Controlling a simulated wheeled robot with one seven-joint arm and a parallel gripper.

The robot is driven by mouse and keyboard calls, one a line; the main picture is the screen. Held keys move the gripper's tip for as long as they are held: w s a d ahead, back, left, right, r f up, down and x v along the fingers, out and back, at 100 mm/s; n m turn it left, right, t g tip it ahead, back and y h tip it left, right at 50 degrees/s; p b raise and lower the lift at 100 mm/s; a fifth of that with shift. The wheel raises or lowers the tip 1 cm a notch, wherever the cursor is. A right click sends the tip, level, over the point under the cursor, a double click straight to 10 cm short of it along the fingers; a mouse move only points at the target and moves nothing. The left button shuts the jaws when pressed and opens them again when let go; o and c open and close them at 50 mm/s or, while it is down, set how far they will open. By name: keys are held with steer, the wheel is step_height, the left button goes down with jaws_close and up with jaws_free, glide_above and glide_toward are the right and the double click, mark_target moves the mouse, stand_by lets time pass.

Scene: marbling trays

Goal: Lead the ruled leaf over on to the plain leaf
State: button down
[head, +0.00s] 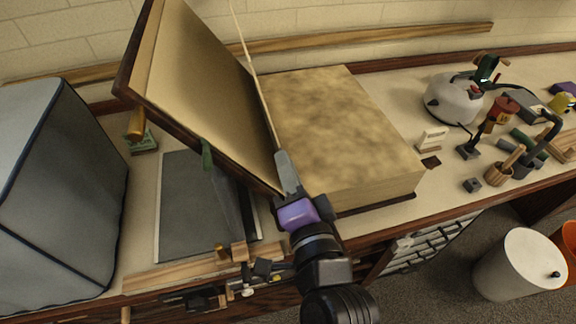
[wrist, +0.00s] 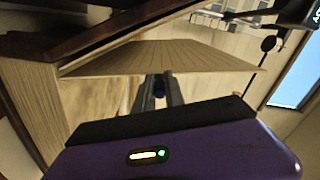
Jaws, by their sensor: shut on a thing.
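A large open book lies on the bench, its left cover (head: 150,50) propped up at a slant. The ruled leaf (head: 256,82) stands up near the fold, almost edge-on in the head view. The wrist view shows lines on the ruled leaf (wrist: 160,58). My gripper (head: 284,163) is shut on this leaf's near edge; the fingers also show in the wrist view (wrist: 159,88). The mottled tan top of the thick right-hand block (head: 325,115) lies flat and bare to the right of the leaf; I cannot tell whether this is the plain leaf.
A grey covered box (head: 60,190) stands at the left. A dark flat panel (head: 185,205) lies under the raised cover. A white bin (head: 517,265) is on the floor.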

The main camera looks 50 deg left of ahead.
steer(key=c, duration=1.4)
jaws_free()
steer(key=b+v, duration=0.2)
steer(key=v, duration=0.6)
